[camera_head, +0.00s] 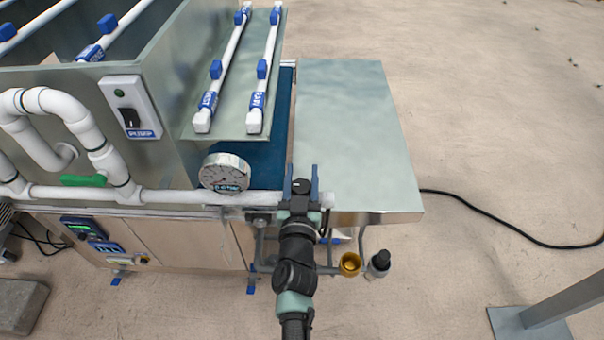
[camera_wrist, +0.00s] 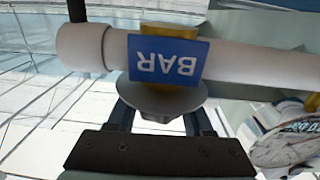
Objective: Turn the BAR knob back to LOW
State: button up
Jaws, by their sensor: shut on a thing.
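The BAR knob (camera_wrist: 160,103) is a grey round knob under a white pipe in the wrist view. A blue BAR label (camera_wrist: 168,58), upside down there, sits on the pipe beside it, with a yellow part behind. My gripper (camera_wrist: 163,118) has one finger on each side of the knob and is shut on it. In the head view my gripper (camera_head: 301,178) is at the pipe's right end, and I cannot make out the knob there. No LOW mark or pointer shows, so the knob's setting cannot be told. A round pressure gauge (camera_head: 225,173) stands left of my gripper; its reading is too small to tell.
A metal table top (camera_head: 350,130) lies right of my gripper. A brass cup (camera_head: 350,264) hangs below. A cable (camera_head: 500,235) crosses open floor at right.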

grip_shut()
jog(key=b, duration=0.2)
jog(key=shift+a+f+y+b, duration=0.1)
jog(key=shift+f+y+b, duration=0.15)
jog(key=shift+y+b, duration=0.05)
jog(key=n+y+b, duration=0.1)
jog(key=b, duration=0.3)
jog(key=shift+f, duration=0.15)
jog(key=n+y+b, duration=0.1)
jog(key=b, duration=0.3)
jog(key=n+y+b, duration=0.1)
jog(key=y+b, duration=0.1)
jog(key=b, duration=0.3)
jog(key=shift+a+g, duration=0.2)
jog(key=shift+g, duration=0.1)
jog(key=n+g+y+b, duration=0.1)
jog(key=n+y+b, duration=0.1)
jog(key=b, duration=0.2)
jog(key=a+n+g+y+b, duration=0.1)
jog(key=n+g+y+b, duration=0.1)
jog(key=b, duration=0.3)
jog(key=s+n+g+y+b, duration=0.1)
jog(key=n+g+y+b, duration=0.1)
jog(key=y+b, duration=0.2)
jog(key=shift+a+r+b, duration=0.25)
jog(key=shift+r+b, duration=0.05)
jog(key=shift+b, duration=0.45)
jog(key=shift+r+n+g+y, duration=0.1)
jog(key=shift+n+g+y, duration=0.2)
